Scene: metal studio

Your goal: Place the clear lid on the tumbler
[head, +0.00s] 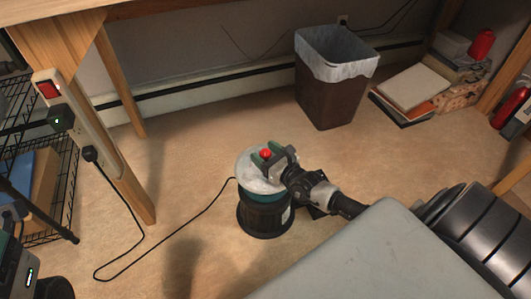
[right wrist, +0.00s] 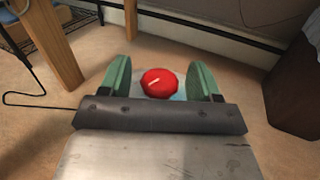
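The tumbler (head: 265,217) stands upright on the floor near the middle of the head view, with a black base and a teal upper part. The clear lid (head: 249,177) lies over its top, and its red knob (head: 265,154) points up. My right gripper (head: 271,157) is above the lid, its green fingers on either side of the knob. In the right wrist view the red knob (right wrist: 160,83) is between the open fingers, with a gap on each side. The fingers hide part of the lid, and its seating at the rim cannot be told. My left gripper is not in view.
A brown bin (head: 328,95) with a white liner stands by the wall. Boxes and books (head: 415,88) lie at the back right. A wooden table leg (head: 125,150) with a power strip (head: 75,125) is at left. A black cord (head: 170,237) crosses the floor near the tumbler.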

